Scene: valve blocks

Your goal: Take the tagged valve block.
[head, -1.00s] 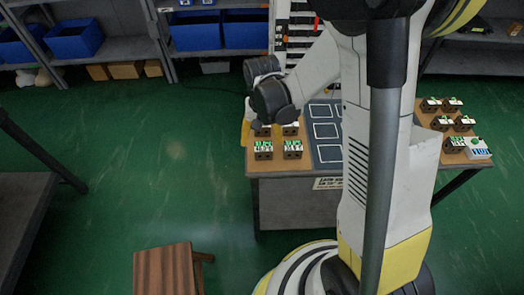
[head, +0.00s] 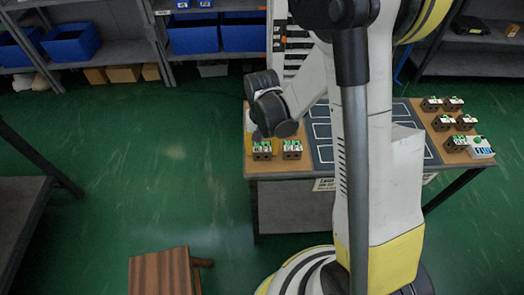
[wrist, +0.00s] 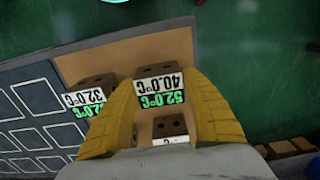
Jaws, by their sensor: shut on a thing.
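My gripper (wrist: 159,88) has its two yellow fingers on either side of a dark brown valve block (wrist: 160,82) in the wrist view. This block has a white 40.0°C label and a green 52.0°C label. In the head view it is the front left block (head: 262,155), at the table's left end; one yellow finger shows at its left. I cannot tell whether it is lifted. A block labelled 32.0°C (wrist: 97,83) stands beside it.
The wooden table (head: 318,172) carries a dark board with white outlined rectangles (head: 322,132). A wooden stool (head: 158,272) is in front. Green floor is open at the left.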

